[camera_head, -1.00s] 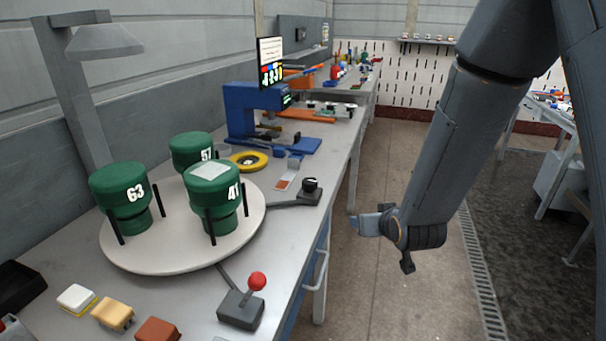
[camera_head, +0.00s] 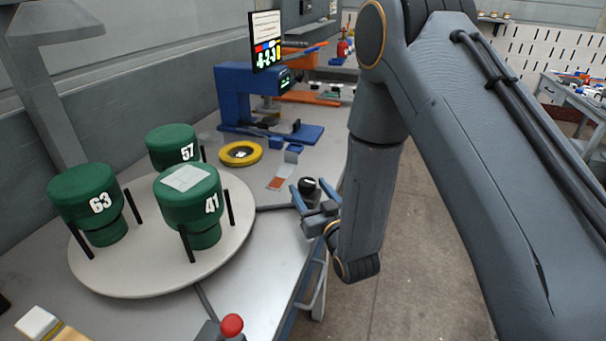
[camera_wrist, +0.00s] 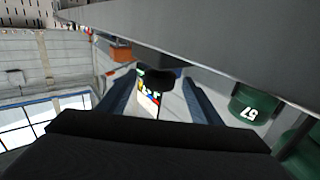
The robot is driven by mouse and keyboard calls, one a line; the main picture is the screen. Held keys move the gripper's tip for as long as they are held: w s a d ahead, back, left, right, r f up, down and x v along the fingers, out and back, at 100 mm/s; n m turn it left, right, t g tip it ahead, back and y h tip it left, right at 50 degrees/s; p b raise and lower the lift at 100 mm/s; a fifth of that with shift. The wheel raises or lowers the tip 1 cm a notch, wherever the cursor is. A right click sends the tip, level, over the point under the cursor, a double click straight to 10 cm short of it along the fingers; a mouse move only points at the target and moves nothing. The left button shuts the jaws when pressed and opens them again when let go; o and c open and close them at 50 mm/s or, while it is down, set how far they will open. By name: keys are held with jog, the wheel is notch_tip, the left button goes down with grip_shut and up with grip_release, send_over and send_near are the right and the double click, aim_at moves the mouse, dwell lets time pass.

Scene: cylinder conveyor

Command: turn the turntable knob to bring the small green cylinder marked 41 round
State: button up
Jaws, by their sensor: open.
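The green cylinder marked 41 (camera_head: 190,196) stands on the front right of the round pale turntable (camera_head: 135,283), with a light square patch on its top. The cylinders marked 63 (camera_head: 85,197) and 57 (camera_head: 172,147) stand on the same turntable. The black turntable knob (camera_head: 309,188) sits at the bench edge, right of the turntable. My gripper (camera_head: 314,192) is open, its two blue fingers around or just in front of the knob. In the wrist view a dark knob shape (camera_wrist: 156,80) shows between the fingers; contact cannot be told. Cylinder 57 also shows there (camera_wrist: 252,104).
A lever with a red ball (camera_head: 232,325) stands at the bench front. A yellow ring (camera_head: 240,153) and a blue press (camera_head: 245,100) are behind the turntable. A lamp post (camera_head: 45,105) rises at the left. The floor right of the bench is clear.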

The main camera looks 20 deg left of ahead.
jog(key=shift+p+x, duration=0.75)
jog(key=shift+x, duration=2.45)
jog(key=c, duration=1.1)
jog(key=shift+o, duration=0.2)
jog(key=shift+n+g+y+b, duration=0.4)
jog(key=shift+y+b, duration=0.1)
jog(key=shift+a, duration=0.1)
jog(key=o, duration=1.1)
jog(key=shift+c, duration=0.2)
